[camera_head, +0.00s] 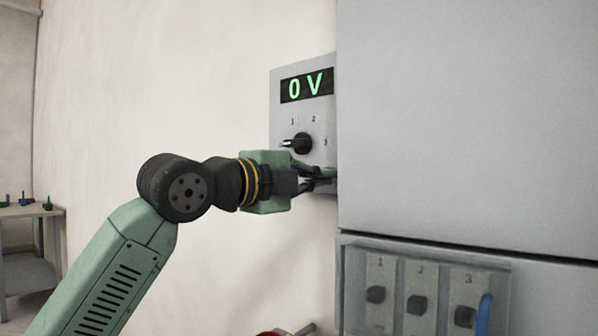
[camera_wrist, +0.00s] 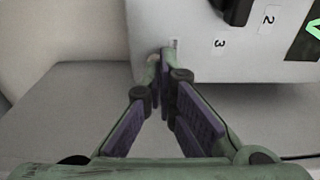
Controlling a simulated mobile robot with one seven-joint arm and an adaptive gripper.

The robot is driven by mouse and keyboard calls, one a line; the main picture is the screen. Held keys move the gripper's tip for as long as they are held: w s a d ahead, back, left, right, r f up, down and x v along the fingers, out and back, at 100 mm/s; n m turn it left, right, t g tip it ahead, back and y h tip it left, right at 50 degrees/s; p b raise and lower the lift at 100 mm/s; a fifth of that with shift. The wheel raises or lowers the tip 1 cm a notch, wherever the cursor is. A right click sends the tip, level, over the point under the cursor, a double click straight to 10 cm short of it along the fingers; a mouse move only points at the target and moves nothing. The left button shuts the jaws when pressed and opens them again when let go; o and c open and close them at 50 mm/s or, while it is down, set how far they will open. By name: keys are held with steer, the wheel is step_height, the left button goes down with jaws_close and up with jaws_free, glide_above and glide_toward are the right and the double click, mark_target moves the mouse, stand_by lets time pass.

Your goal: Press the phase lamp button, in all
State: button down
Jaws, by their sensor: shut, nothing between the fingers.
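A grey panel (camera_head: 283,100) on the wall carries a green "0 V" display (camera_head: 307,86) and a black rotary knob (camera_head: 298,143) with marks 1, 2 and 3. My gripper (camera_head: 326,178) is shut and empty, with its fingertips at the lower part of this panel, below the knob. In the wrist view, the fingertips of my gripper (camera_wrist: 160,62) meet at the edge of the panel face (camera_wrist: 185,18), beside a small pale label (camera_wrist: 173,44). No phase lamp button is clearly visible; the fingers cover that spot. I cannot tell whether the fingertips touch the panel.
A large grey cabinet (camera_head: 460,110) stands right of the panel. Below it, a recessed box (camera_head: 352,290) holds three dark switches (camera_head: 418,304) numbered 1 to 3, with a blue piece (camera_head: 484,315) at number 3. A table (camera_head: 30,211) with small items stands far left.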

steer(key=shift+w+d, duration=0.2)
steer(key=shift+w, duration=0.1)
